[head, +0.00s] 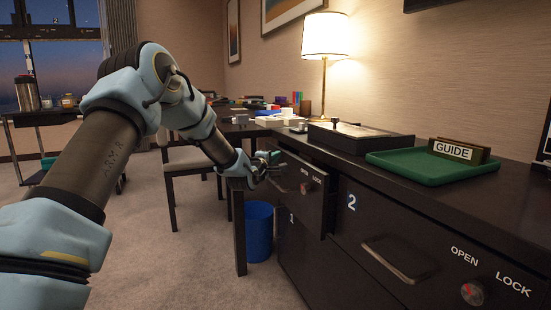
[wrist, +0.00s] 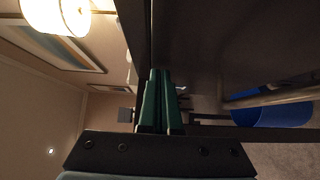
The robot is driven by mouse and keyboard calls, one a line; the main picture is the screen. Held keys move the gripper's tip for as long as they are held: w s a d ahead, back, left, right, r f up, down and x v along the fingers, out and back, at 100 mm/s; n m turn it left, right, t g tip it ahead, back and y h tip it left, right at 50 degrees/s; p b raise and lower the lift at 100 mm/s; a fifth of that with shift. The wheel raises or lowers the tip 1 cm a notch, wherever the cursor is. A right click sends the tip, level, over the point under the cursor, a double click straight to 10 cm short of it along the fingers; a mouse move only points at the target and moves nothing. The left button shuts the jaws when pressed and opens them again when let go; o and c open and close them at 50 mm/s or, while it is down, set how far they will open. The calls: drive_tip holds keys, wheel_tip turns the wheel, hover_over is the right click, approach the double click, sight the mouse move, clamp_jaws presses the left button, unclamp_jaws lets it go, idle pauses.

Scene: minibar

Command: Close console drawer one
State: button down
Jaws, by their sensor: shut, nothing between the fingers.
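Console drawer one (head: 316,204) is in the middle of the head view, with a bar handle (head: 283,180) and a red lock knob (head: 305,188). Its front stands out from the console face, so it is partly open. A white "1" shows at its lower left. My gripper (head: 273,158) is at the far upper corner of this drawer front. In the wrist view its green fingers (wrist: 160,74) are together and empty, close beside a dark panel (wrist: 205,45). I cannot tell whether they touch it.
Drawer two (head: 375,225), with its own handle and OPEN/LOCK knob, looks closed at the right. A green tray (head: 415,172), a dark case (head: 350,138) and a lamp (head: 325,40) stand on top. A blue bin (head: 258,230) and a chair (head: 185,165) are beyond.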

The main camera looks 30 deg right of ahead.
sight(286, 156)
drive_tip(key=d, duration=0.4)
drive_tip(key=shift+s+d, duration=0.25)
drive_tip(key=shift+d, duration=0.05)
drive_tip(key=shift+s+d+r, duration=0.1)
drive_tip(key=shift+s+d, duration=0.05)
